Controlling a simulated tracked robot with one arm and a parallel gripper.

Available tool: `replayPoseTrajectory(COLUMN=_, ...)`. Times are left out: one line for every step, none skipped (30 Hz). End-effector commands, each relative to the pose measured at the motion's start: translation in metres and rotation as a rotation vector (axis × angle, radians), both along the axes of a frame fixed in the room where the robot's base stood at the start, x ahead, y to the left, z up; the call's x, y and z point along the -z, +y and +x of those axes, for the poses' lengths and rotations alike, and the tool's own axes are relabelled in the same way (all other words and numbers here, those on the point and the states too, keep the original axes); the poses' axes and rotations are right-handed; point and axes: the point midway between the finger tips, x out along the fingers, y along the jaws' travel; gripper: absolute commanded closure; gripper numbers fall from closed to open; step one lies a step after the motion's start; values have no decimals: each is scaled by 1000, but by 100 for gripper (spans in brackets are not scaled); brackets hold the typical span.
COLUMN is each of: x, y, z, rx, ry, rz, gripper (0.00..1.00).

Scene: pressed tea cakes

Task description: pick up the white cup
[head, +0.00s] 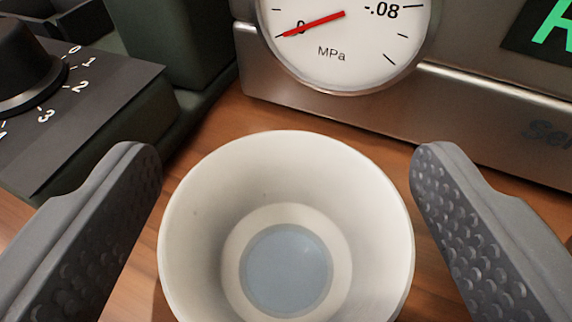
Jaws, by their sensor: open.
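The white cup (190,215) stands upright on the wooden surface, low in the middle of the head view. I look down into its wide mouth; its inside is pale with a bluish-grey round bottom. Its near edge is cut off by the bottom of the picture. My gripper (286,165) is open, with one dark grey, dimpled finger on the left of the cup and the other on the right. The left finger looks very close to the rim; a small gap shows at the right one. I cannot tell whether either touches.
A metal machine (470,100) with a round MPa gauge (335,72) stands behind the cup. A dark box with a numbered knob (25,65) is at the upper left, near the left finger. A strip of bare wooden table (225,125) shows between them and the cup.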

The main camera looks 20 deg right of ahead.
Motion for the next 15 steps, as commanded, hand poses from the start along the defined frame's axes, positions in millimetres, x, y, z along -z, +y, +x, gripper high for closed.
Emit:
replayPoseTrajectory(x=5, y=-3, z=7, rx=4, ry=0, rz=0, gripper=25)
replayPoseTrajectory(x=5, y=-4, z=10, rx=4, ry=0, rz=0, gripper=25)
replayPoseTrajectory(x=6, y=-5, z=14, rx=3, ry=-1, rz=1, gripper=25)
replayPoseTrajectory(x=5, y=-5, z=15, rx=3, ry=-2, rz=0, gripper=25)
replayPoseTrajectory(x=5, y=-5, z=17, rx=3, ry=-3, rz=0, gripper=25)
replayPoseTrajectory(x=5, y=-6, z=17, rx=3, ry=-3, rz=0, gripper=25)
replayPoseTrajectory(x=5, y=-5, z=17, rx=3, ry=-2, rz=1, gripper=25)
replayPoseTrajectory(x=5, y=-5, z=17, rx=2, ry=-2, rz=0, gripper=25)
replayPoseTrajectory(x=5, y=-5, z=17, rx=2, ry=-2, rz=0, gripper=25)
replayPoseTrajectory(x=5, y=-5, z=17, rx=2, ry=-2, rz=0, gripper=25)
replayPoseTrajectory(x=5, y=-5, z=17, rx=2, ry=-2, rz=0, gripper=25)
replayPoseTrajectory(x=5, y=-6, z=17, rx=2, ry=-1, rz=0, gripper=36)
replayPoseTrajectory(x=5, y=-6, z=17, rx=2, ry=-1, rz=0, gripper=44)
replayPoseTrajectory(x=5, y=-6, z=17, rx=2, ry=-1, rz=0, gripper=53)
replayPoseTrajectory(x=5, y=-6, z=17, rx=2, ry=-1, rz=0, gripper=64)
